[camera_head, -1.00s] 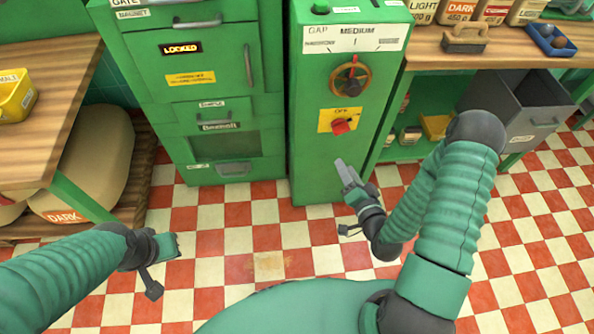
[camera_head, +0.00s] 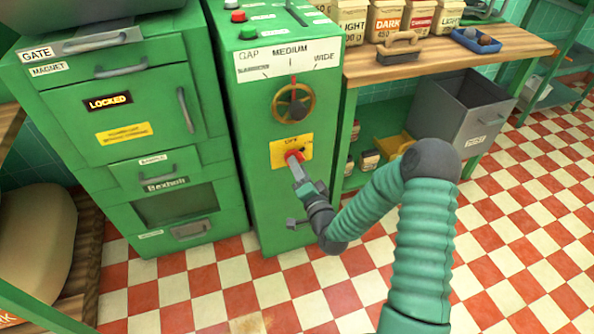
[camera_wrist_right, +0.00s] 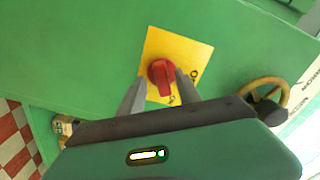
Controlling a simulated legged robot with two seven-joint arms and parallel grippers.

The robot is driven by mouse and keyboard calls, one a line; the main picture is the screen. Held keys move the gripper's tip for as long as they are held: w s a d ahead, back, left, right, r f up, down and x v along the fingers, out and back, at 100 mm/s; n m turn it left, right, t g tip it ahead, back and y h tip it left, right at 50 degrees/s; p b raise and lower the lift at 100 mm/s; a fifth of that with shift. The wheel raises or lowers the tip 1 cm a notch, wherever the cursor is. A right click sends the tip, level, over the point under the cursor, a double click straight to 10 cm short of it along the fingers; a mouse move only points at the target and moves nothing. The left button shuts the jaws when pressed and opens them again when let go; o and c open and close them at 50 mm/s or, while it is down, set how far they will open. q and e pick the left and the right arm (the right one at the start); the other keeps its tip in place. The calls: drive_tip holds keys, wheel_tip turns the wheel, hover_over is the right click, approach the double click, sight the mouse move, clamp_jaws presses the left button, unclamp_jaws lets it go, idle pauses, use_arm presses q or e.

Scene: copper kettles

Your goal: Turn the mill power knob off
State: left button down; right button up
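The red mill power knob (camera_head: 293,156) sits on a yellow plate (camera_head: 279,154) marked OFF at its top, on the front of a green mill cabinet (camera_head: 262,205). It also shows in the right wrist view (camera_wrist_right: 161,75). My right gripper (camera_head: 299,170) is at the knob. In the right wrist view its two fingers (camera_wrist_right: 160,88) stand apart, one on each side of the knob; I cannot tell whether they touch it. In the head view the fingers partly hide the knob. My left gripper is out of view.
Above the plate is a brass handwheel (camera_head: 293,104) under a GAP scale. Left stands a green cabinet with a LOCKED sign (camera_head: 108,102). Right is a wooden bench (camera_head: 450,55) with boxes and a grey bin (camera_head: 465,112) below. The checkered floor in front is open.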

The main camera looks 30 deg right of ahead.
drive_tip(key=shift+w+d, duration=0.1)
drive_tip(key=shift+w, duration=0.55)
clamp_jaws()
drive_tip(key=shift+n, duration=0.3)
drive_tip(key=n+p, duration=0.1)
drive_tip(key=n, duration=1)
drive_tip(key=shift+s+f+p, duration=0.1)
drive_tip(key=shift+p, duration=0.2)
drive_tip(key=shift+n, duration=0.3)
